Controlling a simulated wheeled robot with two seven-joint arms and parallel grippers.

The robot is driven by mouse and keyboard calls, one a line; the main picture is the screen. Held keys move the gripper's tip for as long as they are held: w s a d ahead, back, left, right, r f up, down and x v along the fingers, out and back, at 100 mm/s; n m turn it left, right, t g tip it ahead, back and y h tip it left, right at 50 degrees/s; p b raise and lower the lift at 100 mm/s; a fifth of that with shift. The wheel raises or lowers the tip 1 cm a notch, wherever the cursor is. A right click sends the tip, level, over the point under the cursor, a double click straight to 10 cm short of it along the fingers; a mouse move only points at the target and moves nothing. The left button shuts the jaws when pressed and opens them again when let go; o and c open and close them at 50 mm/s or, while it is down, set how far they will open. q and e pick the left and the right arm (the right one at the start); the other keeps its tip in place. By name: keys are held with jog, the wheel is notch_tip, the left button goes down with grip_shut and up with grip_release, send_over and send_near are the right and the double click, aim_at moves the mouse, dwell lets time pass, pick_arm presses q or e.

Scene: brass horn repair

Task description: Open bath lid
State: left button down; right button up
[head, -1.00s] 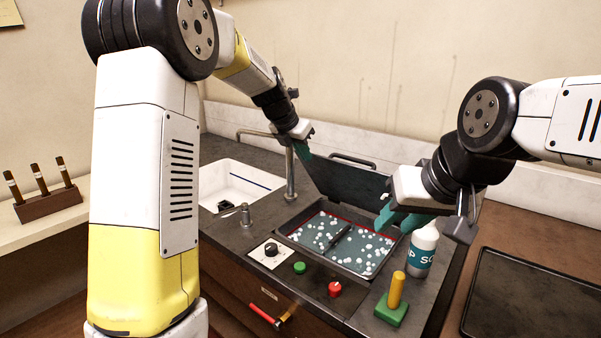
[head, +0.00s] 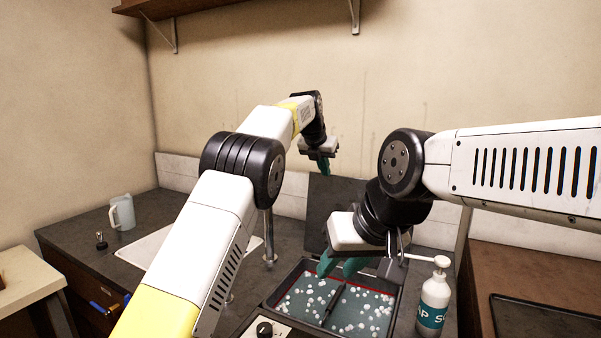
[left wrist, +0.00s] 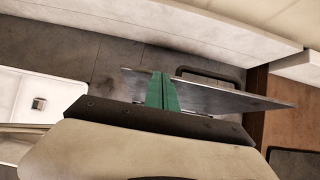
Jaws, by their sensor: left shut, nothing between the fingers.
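The bath (head: 266,301) is an open dark tray of teal liquid with white bubbles and a divider bar. Its dark lid (head: 318,207) stands raised at the back edge. In the left wrist view the lid (left wrist: 235,97) is a thin panel seen nearly edge-on, with a dark bar handle (left wrist: 210,74) behind it. My left gripper (head: 323,167) is at the lid's top edge, its green fingers (left wrist: 161,92) shut together and empty. Whether they touch the lid is unclear. My right gripper (head: 341,268) hangs over the bath's back part, its teal fingers apart and empty.
A soap bottle (head: 433,303) stands right of the bath. A knob panel (head: 268,330) is in front. A sink (head: 150,250) with a tap (head: 269,240) and a jug (head: 122,212) lie left. A dark tray (head: 545,320) is at far right.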

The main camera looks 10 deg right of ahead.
pick_arm(q)
jog(key=shift+w+d+f, duration=0.1)
jog(key=shift+w+d, duration=0.55)
jog(key=shift+w, duration=0.35)
pick_arm(e)
jog(key=shift+w+a, duration=0.15)
jog(key=shift+w, duration=0.45)
pick_arm(q)
jog(key=v, duration=0.7)
jog(key=s+a+r+m, duration=0.2)
jog(key=a+m, duration=0.1)
jog(key=a, duration=0.5)
jog(key=s+a+r+m, duration=0.2)
jog(key=a+r+m, duration=0.1)
jog(key=a, duration=0.5)
jog(key=s+a+m, duration=0.7)
jog(key=s+a, duration=0.4)
jog(key=s+a+f+m, duration=0.3)
jog(key=s+f+m, duration=0.2)
jog(key=s, duration=0.4)
jog(key=s+a+f+m+y, duration=0.1)
jog(key=s+a+f+m, duration=0.2)
jog(key=s+f+m, duration=0.2)
jog(key=s+a+f+m+y, duration=0.1)
jog(key=s+a+f+m, duration=0.2)
jog(key=s, duration=0.9)
notch_tip(320, 180, down, 2)
jog(key=m, duration=0.3)
jog(key=shift+s+t, duration=0.3)
